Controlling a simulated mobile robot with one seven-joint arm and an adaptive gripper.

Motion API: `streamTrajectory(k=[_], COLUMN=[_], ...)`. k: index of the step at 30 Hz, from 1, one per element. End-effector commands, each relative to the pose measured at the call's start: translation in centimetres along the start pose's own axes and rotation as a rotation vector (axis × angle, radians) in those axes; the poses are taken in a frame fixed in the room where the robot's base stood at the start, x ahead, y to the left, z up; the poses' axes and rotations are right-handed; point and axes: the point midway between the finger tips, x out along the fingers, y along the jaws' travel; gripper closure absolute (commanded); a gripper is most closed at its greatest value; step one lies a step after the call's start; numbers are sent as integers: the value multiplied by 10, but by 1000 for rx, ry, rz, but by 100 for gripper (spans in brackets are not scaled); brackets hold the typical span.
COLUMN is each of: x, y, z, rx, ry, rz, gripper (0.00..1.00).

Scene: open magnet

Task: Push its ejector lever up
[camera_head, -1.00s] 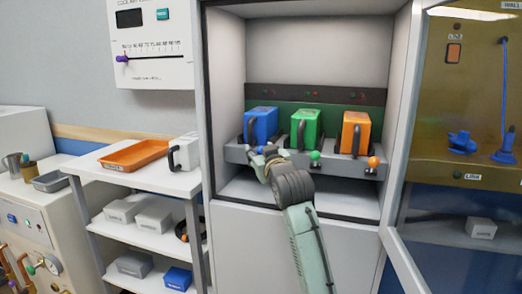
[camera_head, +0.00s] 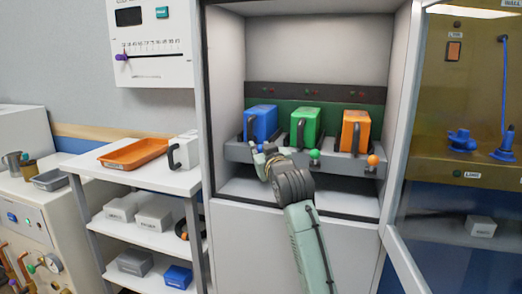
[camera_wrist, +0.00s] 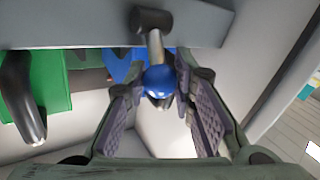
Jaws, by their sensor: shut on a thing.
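A blue module (camera_head: 262,122) with a dark handle stands at the left of a row in the open cabinet. Its ejector lever has a blue ball knob (camera_wrist: 159,80) on a short metal stem, which comes out of a dark pivot (camera_wrist: 152,20) on the grey rail (camera_wrist: 85,28). My gripper (camera_wrist: 161,88) is shut on the blue knob, with a purple pad on each side of it. In the head view my gripper (camera_head: 259,156) is at the rail below the blue module and hides the knob there.
A green module (camera_head: 304,127) and an orange module (camera_head: 355,130) stand to the right. Their levers have a green knob (camera_head: 314,154) and an orange knob (camera_head: 373,160). The cabinet's side wall is close on the left. The glass door (camera_head: 455,150) is open at the right.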

Motion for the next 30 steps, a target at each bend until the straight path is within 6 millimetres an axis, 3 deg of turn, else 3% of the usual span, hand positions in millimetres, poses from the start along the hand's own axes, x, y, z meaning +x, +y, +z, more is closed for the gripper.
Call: streamTrajectory(k=[9, 20, 21, 30], x=[4, 5, 5, 5], y=[0, 0, 0, 2], z=[-8, -5, -5, -4], rx=[44, 65, 65, 65], ry=[-68, -97, -96, -99], rz=[-22, -28, -27, -26], gripper=[100, 100, 76, 56])
